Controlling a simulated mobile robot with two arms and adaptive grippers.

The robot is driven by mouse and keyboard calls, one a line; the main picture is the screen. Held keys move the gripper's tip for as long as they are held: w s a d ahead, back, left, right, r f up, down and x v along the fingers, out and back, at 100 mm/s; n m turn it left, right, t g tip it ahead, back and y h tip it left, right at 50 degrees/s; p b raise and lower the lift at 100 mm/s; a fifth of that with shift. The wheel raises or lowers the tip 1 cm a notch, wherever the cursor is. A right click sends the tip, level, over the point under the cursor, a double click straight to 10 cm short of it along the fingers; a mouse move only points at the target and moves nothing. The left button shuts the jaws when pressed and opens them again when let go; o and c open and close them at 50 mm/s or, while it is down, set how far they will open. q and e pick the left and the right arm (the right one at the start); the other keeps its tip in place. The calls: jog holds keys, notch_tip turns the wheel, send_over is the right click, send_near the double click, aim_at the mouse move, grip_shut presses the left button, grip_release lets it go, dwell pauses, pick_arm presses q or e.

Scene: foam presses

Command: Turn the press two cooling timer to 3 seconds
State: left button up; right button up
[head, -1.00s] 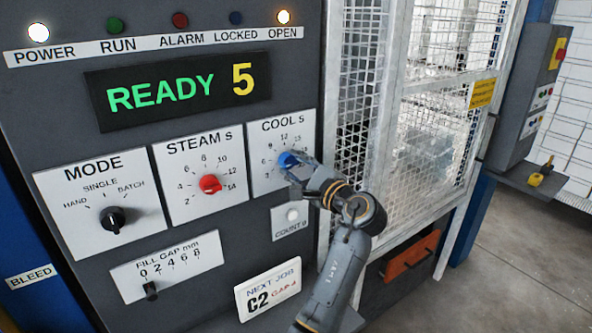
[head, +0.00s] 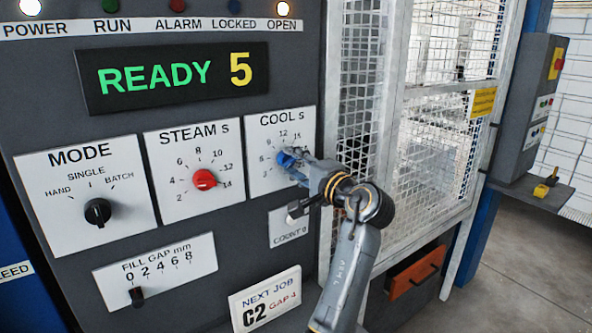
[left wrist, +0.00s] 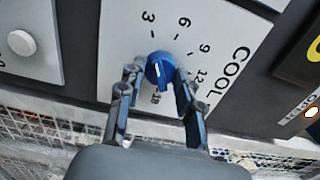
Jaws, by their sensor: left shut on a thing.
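The cooling dial panel (head: 270,122), marked COOL s, is at the right of the machine's front. Its blue knob (head: 286,158) is partly covered by my left gripper (head: 299,167). In the left wrist view the blue knob (left wrist: 159,66) sits between the two fingertips of my left gripper (left wrist: 157,76), which is shut on it. A pale line shows on the knob's face. It runs roughly up and down in that view, but I cannot tell which number it points at. The numbers 3, 6, 9, 12 and 18 show around it. My right gripper is not in view.
The steam dial with a red knob (head: 204,179) is left of the cooling dial, and the mode knob (head: 98,212) further left. A white button (head: 297,209) is just below my gripper. The display (head: 175,77) reads READY 5. A mesh guard (head: 362,90) stands right.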

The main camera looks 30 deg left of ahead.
pick_arm(q)
jog(key=shift+a+r, duration=0.15)
jog(key=shift+r, duration=0.25)
